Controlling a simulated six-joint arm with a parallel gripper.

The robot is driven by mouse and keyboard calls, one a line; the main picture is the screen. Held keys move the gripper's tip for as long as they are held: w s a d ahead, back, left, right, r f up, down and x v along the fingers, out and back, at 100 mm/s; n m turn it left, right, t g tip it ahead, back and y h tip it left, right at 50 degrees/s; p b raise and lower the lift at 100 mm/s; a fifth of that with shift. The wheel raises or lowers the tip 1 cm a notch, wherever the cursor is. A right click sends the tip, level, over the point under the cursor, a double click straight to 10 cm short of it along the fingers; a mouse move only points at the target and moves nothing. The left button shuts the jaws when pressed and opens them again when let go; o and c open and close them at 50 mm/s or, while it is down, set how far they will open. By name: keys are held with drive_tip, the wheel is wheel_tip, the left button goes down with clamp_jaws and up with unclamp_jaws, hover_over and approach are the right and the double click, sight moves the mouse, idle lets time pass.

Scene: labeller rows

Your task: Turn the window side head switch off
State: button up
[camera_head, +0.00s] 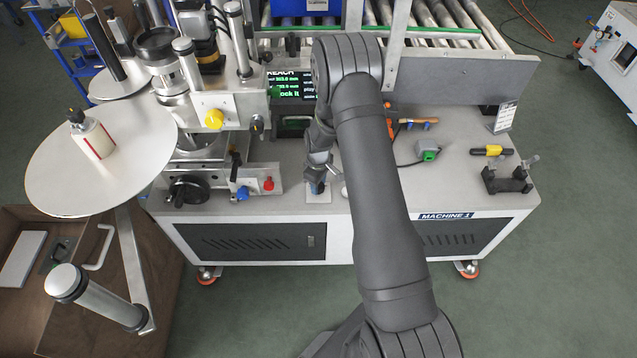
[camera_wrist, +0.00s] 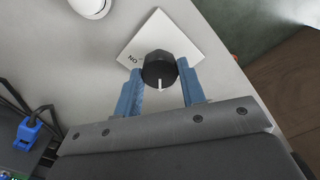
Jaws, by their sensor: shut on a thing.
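The switch is a black round knob (camera_wrist: 158,66) with a white pointer line, on a white square plate (camera_wrist: 168,38). The word ON, upside down, is printed left of the knob in the wrist view. The pointer line points down in that view, towards my gripper's body, and not at the word. My gripper (camera_wrist: 160,72) has its two blue fingers on either side of the knob and is shut on it. In the head view my gripper (camera_head: 317,187) reaches down to the plate (camera_head: 319,197) on the bench front, and the knob is hidden there.
The labelling machine with a yellow knob (camera_head: 214,119) stands left of my gripper, with a lit screen (camera_head: 292,86) behind. A white round part (camera_wrist: 91,6) is near the plate.

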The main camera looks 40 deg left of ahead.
idle(0.4)
drive_tip(key=o, duration=1)
wheel_tip(320, 180, up, 18)
drive_tip(key=shift+f, duration=0.25)
wheel_tip(320, 180, down, 18)
drive_tip(key=shift+r, duration=0.2)
idle(0.5)
drive_tip(key=shift+r, duration=0.1)
